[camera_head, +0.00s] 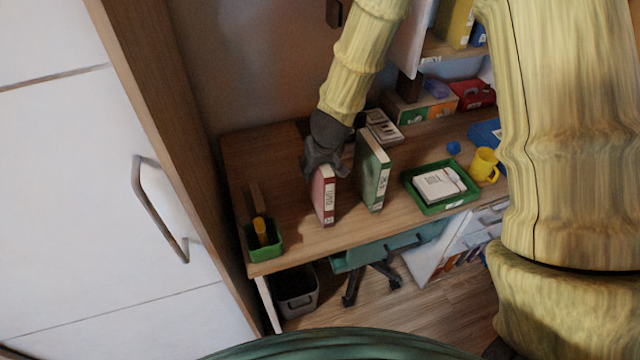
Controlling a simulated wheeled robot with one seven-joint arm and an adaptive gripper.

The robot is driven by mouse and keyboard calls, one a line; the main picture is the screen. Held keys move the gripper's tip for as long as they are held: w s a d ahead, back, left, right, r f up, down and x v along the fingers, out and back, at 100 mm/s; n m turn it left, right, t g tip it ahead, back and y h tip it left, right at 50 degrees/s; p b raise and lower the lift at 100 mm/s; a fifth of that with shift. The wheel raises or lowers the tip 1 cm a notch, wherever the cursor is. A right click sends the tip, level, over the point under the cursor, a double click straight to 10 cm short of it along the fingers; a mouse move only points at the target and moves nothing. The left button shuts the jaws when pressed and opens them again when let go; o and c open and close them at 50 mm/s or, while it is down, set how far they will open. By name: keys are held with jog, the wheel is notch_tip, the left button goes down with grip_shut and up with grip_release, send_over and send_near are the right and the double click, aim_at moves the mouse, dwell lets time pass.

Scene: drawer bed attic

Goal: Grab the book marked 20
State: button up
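Two books stand upright on the wooden desk (290,235). The red book (319,199) with a pale spine label is on the left. The green book (374,172), also with a pale label, stands just to its right. The writing on both spines is too small to read for sure, so I cannot tell which is marked 20. My gripper (321,163) is dark grey and points down at the top of the red book. It covers part of that book's top and back. Whether its fingers are around the book or only above it is hidden.
A green pencil box (248,243) stands at the desk's left front corner. A green tray (412,188) with a white box (440,184) and a yellow mug (485,164) are to the right.

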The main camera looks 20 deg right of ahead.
jog(key=shift+f, duration=0.2)
dwell(0.3)
grip_shut()
